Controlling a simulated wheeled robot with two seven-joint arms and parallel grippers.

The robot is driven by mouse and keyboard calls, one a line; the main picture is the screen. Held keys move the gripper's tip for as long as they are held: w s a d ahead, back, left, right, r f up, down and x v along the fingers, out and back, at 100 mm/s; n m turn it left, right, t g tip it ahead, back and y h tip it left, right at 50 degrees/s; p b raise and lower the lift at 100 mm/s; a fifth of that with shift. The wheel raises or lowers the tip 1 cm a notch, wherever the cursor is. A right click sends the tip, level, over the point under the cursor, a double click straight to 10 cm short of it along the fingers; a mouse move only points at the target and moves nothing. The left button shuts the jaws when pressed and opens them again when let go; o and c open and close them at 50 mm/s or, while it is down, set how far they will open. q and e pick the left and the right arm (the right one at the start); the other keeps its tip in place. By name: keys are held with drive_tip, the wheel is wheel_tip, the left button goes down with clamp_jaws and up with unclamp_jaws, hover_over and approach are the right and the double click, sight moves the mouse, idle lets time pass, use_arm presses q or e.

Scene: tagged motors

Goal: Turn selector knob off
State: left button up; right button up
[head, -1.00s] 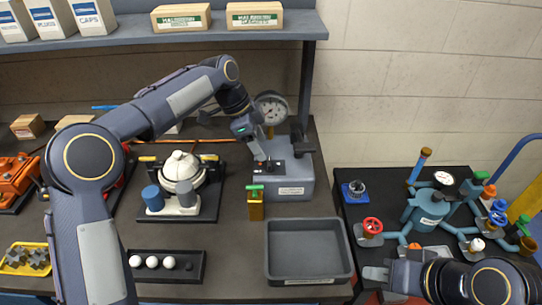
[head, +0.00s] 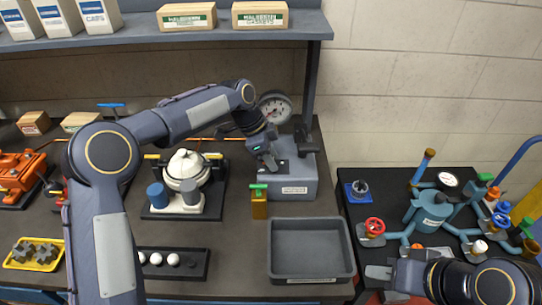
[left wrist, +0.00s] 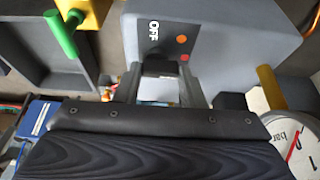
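The grey test unit (head: 292,186) with a dial gauge stands on the bench. My left gripper (head: 272,166) is at its top panel. In the left wrist view, the black selector knob (left wrist: 159,66) is between the two fingers of my left gripper (left wrist: 160,78). The fingers are close to its sides, but contact is unclear. A white OFF mark (left wrist: 154,30), an orange dot (left wrist: 181,39) and a red dot (left wrist: 184,58) are on the panel near the knob. The knob's pointing direction is hidden. My right gripper (head: 377,272) is low at the right, its finger gap unclear.
The gauge (head: 275,107) rises behind the unit. A yellow block with a green handle (head: 259,206) stands in front of it, near an empty grey tray (head: 312,223). A white-domed pump (head: 186,170) is to the left. Valves and pipes (head: 432,212) fill the right table.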

use_arm(q)
drive_tip(key=shift+c, duration=0.6)
drive_tip(key=n+t+b, duration=0.1)
drive_tip(key=n+b, duration=0.1)
drive_tip(key=n, duration=0.1)
drive_tip(key=shift+s+n, duration=0.1)
drive_tip(key=shift+n, duration=0.2)
drive_tip(key=n+t+y+b, duration=0.1)
drive_tip(key=n+t+b, duration=0.1)
drive_tip(key=n, duration=0.2)
drive_tip(key=shift+s, duration=0.15)
drive_tip(key=n, duration=0.3)
drive_tip(key=n+t+y+b, duration=0.1)
drive_tip(key=n, duration=0.1)
drive_tip(key=shift+s+d+n+y, duration=0.1)
drive_tip(key=shift+s+n+y, duration=0.05)
drive_tip(key=shift+n+y, duration=0.2)
drive_tip(key=n, duration=0.2)
drive_tip(key=n+y, duration=0.1)
drive_tip(key=n, duration=0.1)
drive_tip(key=shift+r+n+t+y, duration=0.1)
drive_tip(key=shift+n+t+y, duration=0.15)
drive_tip(key=shift+t, duration=0.05)
drive_tip(key=o, duration=1)
drive_tip(key=shift+s, duration=0.1)
